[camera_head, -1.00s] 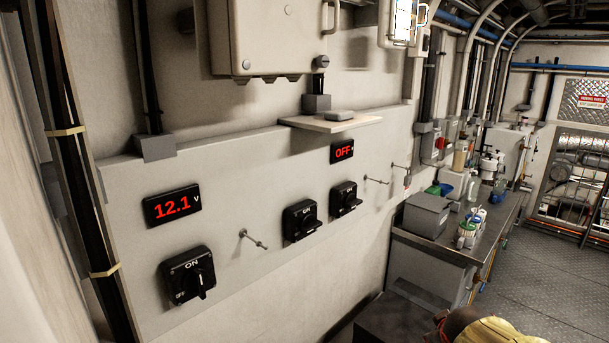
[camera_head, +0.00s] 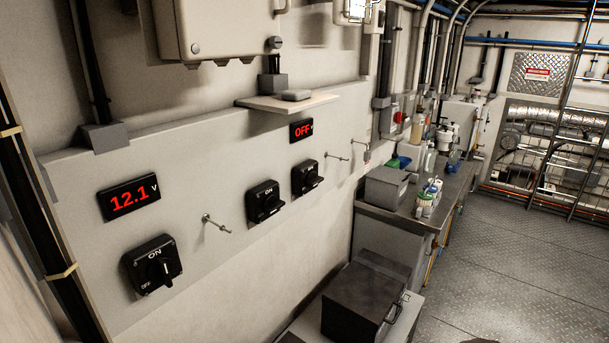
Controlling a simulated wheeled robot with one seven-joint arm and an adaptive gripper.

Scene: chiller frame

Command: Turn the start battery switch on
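Three black rotary switches sit in a row on a pale wall panel. The middle switch (camera_head: 265,202) and the right switch (camera_head: 307,177) have handles lying roughly sideways. I cannot read which switch is the start battery one. A display (camera_head: 129,198) above the left switch reads 12.1 V in red. A display (camera_head: 301,130) above the right switch reads OFF in red. My gripper is not in view.
A small shelf (camera_head: 310,103) juts out above the switches, and thin pegs (camera_head: 216,224) stick out between them. A dark box (camera_head: 362,300) stands below at the front. A workbench (camera_head: 452,200) with bottles lies to the right. The metal floor (camera_head: 530,250) at right is open.

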